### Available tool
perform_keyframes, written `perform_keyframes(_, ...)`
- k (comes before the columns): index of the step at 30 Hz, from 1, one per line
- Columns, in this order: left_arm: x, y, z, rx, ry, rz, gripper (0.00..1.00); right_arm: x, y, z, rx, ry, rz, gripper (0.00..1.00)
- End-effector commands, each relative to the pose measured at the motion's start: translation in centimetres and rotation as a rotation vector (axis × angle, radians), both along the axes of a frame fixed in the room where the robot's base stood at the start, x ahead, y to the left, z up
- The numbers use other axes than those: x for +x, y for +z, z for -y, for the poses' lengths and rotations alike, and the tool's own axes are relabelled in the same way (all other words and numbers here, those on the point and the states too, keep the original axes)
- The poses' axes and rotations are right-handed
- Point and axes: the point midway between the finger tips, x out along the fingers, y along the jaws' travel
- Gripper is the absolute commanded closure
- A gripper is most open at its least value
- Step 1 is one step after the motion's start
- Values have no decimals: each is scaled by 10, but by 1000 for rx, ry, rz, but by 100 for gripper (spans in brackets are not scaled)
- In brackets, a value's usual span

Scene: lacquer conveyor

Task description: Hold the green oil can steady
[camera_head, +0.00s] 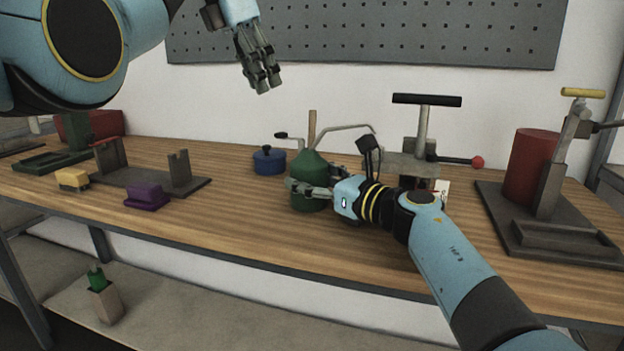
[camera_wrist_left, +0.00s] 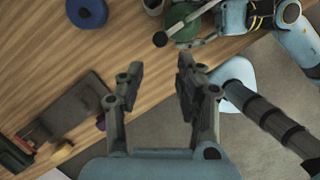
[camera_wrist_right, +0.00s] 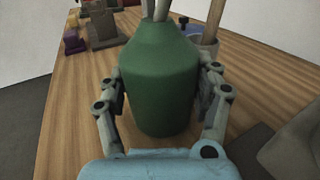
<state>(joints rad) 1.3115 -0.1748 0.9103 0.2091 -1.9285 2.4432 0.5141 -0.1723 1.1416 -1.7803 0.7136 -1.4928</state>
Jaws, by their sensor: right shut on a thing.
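The green oil can (camera_head: 308,170) stands upright on the wooden workbench in the head view, its grey spout reaching up and to the right. My right gripper (camera_head: 305,190) is shut on the can's body from the right. In the right wrist view the can (camera_wrist_right: 162,80) sits between the two fingers (camera_wrist_right: 162,105), one on each side. The can (camera_wrist_left: 186,30) also shows at the top of the left wrist view, partly hidden. My left gripper (camera_head: 262,84) is raised above the bench, away from the can. In the left wrist view its fingers (camera_wrist_left: 158,80) are apart with nothing between them.
A blue lidded pot (camera_head: 269,160) stands left of the can. A grey press with a black T-handle (camera_head: 426,100) stands behind my right wrist. A red cylinder (camera_head: 531,168) stands at the right. Yellow (camera_head: 72,179) and purple (camera_head: 147,196) blocks lie left. The bench's front middle is clear.

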Motion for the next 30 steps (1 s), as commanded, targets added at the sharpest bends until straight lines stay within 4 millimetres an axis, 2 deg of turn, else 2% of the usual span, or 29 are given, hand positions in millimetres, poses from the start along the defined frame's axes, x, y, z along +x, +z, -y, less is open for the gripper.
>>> perform_keyframes(1, 0, 0, 0, 0, 0, 0, 73, 0, 0, 0, 0, 0, 0, 75)
perform_keyframes(7, 0, 0, 0, 0, 0, 0, 99, 0, 0, 0, 0, 0, 0, 75)
perform_keyframes(30, 0, 0, 0, 0, 0, 0, 100, 0, 0, 0, -1, 0, -1, 75)
